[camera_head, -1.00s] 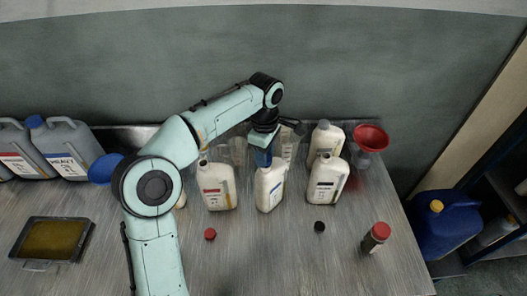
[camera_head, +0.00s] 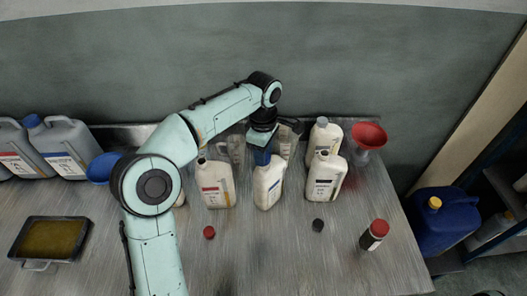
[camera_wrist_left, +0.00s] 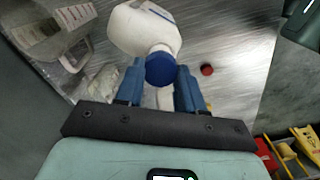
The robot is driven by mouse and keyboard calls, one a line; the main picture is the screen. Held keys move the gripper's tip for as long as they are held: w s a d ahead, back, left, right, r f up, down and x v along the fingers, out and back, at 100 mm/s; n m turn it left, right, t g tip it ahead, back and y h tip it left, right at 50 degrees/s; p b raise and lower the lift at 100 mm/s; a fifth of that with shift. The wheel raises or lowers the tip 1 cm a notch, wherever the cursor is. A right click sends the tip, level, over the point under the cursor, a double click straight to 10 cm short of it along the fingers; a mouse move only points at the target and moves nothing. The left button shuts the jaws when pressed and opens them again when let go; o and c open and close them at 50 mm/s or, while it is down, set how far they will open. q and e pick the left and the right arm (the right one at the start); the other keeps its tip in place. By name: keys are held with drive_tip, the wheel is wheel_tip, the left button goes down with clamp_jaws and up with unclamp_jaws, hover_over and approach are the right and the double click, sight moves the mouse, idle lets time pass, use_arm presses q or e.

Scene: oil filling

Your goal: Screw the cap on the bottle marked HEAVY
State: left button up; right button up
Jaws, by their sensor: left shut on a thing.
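My left gripper (camera_head: 263,150) points down over the middle white bottle (camera_head: 268,185), which has a blue label. It is shut on a blue cap (camera_wrist_left: 160,69), which sits at the mouth of this bottle. In the left wrist view the blue fingers stand on both sides of the cap. I cannot tell how tightly the cap is on. The bottle stands upright. A white bottle with a red label (camera_head: 215,185) is to its left and one with a dark label (camera_head: 325,178) to its right, both uncapped. The label words are too small to read. My right gripper is not in view.
A red cap (camera_head: 209,232) and a black cap (camera_head: 318,225) lie in front of the bottles. A red-capped dark bottle (camera_head: 374,235) stands at the right. A red funnel (camera_head: 368,137), a blue funnel (camera_head: 101,168), grey jugs (camera_head: 64,145) and an oil tray (camera_head: 48,258) are around.

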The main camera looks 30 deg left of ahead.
use_arm(q)
drive_tip(key=shift+f, duration=0.9)
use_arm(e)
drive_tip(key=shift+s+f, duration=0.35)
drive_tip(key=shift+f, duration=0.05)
use_arm(q)
drive_tip(key=o, duration=1.1)
wheel_tip(320, 180, up, 7)
drive_tip(key=shift+w+r+p, duration=0.1)
drive_tip(key=shift+r+p, duration=0.05)
drive_tip(key=shift+p, duration=0.45)
drive_tip(key=shift+r, duration=0.1)
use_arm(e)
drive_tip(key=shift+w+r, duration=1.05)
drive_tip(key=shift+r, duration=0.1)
